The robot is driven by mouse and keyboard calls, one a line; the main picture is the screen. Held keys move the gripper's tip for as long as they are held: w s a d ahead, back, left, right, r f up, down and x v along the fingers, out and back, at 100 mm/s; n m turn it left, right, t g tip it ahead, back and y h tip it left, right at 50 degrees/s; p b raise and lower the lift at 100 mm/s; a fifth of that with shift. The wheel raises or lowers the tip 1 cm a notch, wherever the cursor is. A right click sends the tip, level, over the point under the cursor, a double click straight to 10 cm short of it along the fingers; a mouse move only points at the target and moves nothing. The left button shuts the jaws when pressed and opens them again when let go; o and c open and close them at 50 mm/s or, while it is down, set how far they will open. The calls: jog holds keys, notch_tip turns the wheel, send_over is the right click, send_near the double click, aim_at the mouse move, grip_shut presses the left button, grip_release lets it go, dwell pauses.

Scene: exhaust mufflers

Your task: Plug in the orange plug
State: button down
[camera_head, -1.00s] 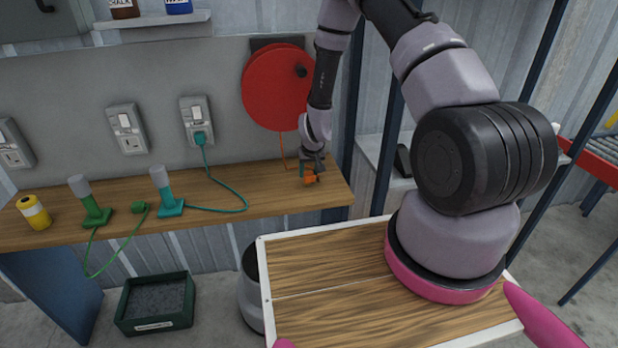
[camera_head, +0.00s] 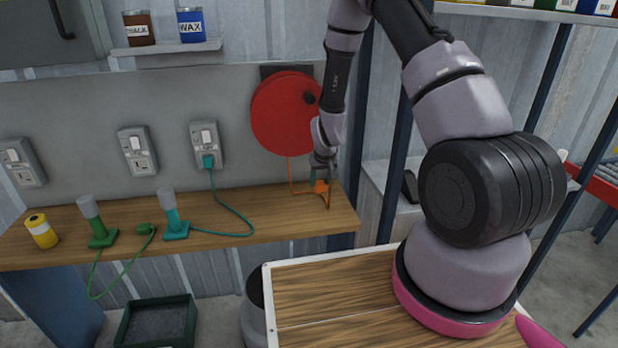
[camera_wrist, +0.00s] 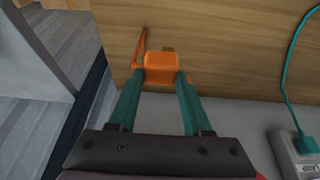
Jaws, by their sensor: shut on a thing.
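The orange plug (camera_wrist: 161,68) sits between the two teal fingers of my gripper (camera_wrist: 156,88) in the wrist view, and the gripper is shut on it. In the head view my gripper (camera_head: 320,180) holds the orange plug (camera_head: 321,187) at the right end of the wooden bench. An orange cord (camera_head: 291,172) runs from the red reel (camera_head: 292,113) towards the plug. Wall outlets stand to the left: one at far left (camera_head: 22,162), one in the middle (camera_head: 138,150), and one (camera_head: 207,143) with a teal plug (camera_head: 208,161) in it.
The bench (camera_head: 265,220) carries a teal lamp (camera_head: 172,215), a green lamp (camera_head: 97,221), a loose green plug (camera_head: 146,229) and a yellow can (camera_head: 41,231). The teal cord (camera_head: 236,217) loops over the bench. A shelf (camera_head: 165,51) hangs above.

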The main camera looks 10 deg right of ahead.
jog(key=s+d+f, duration=0.4)
jog(key=s+d, duration=0.4)
jog(key=s, duration=0.1)
jog(key=shift+f, duration=0.2)
jog(key=shift+a, duration=0.15)
